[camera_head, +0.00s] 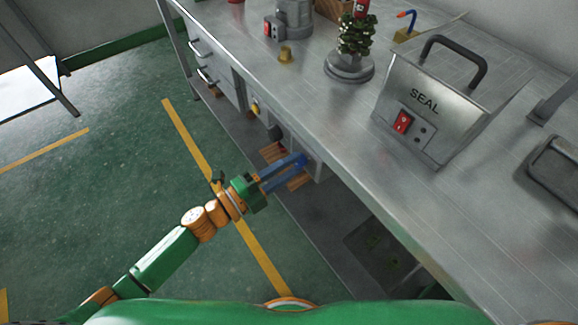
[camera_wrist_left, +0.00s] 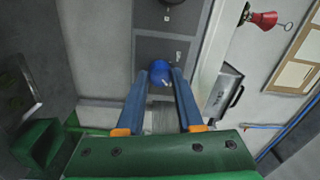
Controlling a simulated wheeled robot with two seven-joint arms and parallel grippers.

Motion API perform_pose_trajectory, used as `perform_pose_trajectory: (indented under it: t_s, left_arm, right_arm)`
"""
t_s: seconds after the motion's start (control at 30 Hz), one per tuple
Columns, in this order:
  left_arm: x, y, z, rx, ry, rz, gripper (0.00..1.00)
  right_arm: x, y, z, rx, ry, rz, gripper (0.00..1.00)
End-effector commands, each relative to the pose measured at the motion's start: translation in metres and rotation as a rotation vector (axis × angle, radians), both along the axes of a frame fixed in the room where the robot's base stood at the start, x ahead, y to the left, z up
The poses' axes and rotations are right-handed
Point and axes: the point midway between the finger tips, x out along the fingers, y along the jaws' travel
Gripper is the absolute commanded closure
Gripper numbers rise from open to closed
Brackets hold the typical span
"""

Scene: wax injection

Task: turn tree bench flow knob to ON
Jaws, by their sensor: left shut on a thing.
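The steel bench (camera_head: 345,125) runs along the right in the head view, with a control panel on its front side. A blue knob (camera_wrist_left: 160,72) sits on the grey panel (camera_wrist_left: 150,47) in the left wrist view. The fingertips of my left gripper (camera_head: 303,160) reach the panel from the left, and its two blue fingers are closed on the knob's sides. In the head view the fingers largely hide the knob. Small marks by the knob are too small to read, so I cannot tell its setting. My right gripper is not in view.
The SEAL box (camera_head: 432,105) stands on the bench top near the panel. A wax tree on a round base (camera_head: 349,66) and a small brass cup (camera_head: 285,54) stand farther back. Other panel controls (camera_head: 255,106) lie beyond the gripper. Green floor is open at left.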

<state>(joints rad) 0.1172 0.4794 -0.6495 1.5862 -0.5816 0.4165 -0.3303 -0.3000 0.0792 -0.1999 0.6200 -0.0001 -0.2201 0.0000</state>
Motion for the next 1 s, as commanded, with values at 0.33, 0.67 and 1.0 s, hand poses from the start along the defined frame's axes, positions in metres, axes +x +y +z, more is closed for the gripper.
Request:
perform_pose_trajectory:
  t_s: [0.33, 0.67, 1.0]
  left_arm:
    - [-0.0003, 0.0001, -0.0009, 0.029, -0.035, -0.001, 1.0]
    - [-0.0003, 0.0001, -0.0009, 0.028, -0.034, -0.001, 0.59]
    - [-0.0002, 0.0001, -0.0003, 0.026, -0.034, 0.0, 0.34]
  right_arm:
    - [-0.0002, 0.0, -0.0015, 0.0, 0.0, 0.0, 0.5]
    - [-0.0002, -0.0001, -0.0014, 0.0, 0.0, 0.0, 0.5]
    - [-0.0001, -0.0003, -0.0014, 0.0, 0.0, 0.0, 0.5]
